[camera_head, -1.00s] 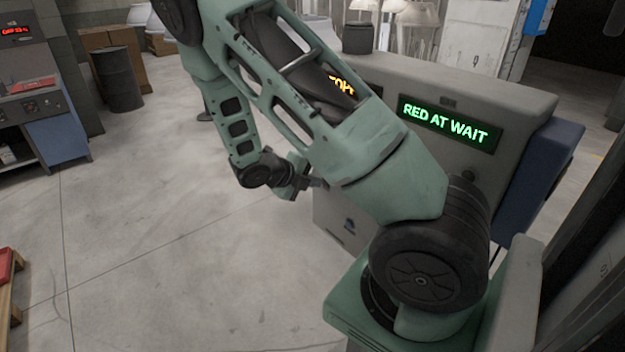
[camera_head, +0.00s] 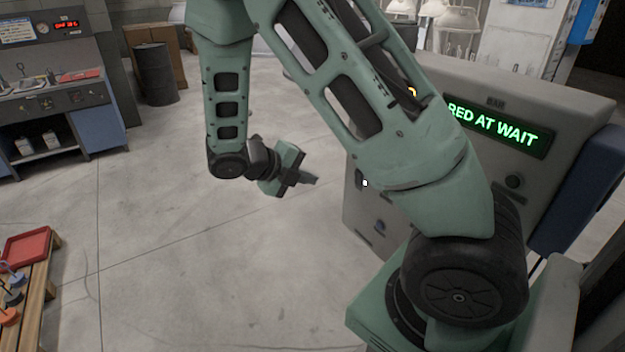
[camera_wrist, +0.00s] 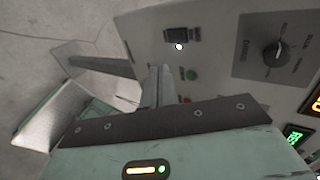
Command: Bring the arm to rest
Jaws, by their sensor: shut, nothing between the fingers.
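My arm is folded in front of the body camera, its upper part crossing the middle of the head view. My gripper (camera_head: 308,181) hangs at the forearm's end, above the bare floor and left of the grey control cabinet (camera_head: 372,215). Its fingers are shut and empty. In the wrist view the cabinet face lies beyond the fingers, with a black rocker switch (camera_wrist: 182,34) beside a small lit white lamp, a green button (camera_wrist: 191,74) and a dark rotary knob (camera_wrist: 275,53). The gripper appears apart from the cabinet.
The cabinet's display (camera_head: 497,125) reads "RED AT WAIT" in green; my arm covers part of it. A wooden bench with a red tray (camera_head: 26,246) stands at lower left. A workbench (camera_head: 55,100) and a dark barrel (camera_head: 155,74) stand behind. Open floor lies between.

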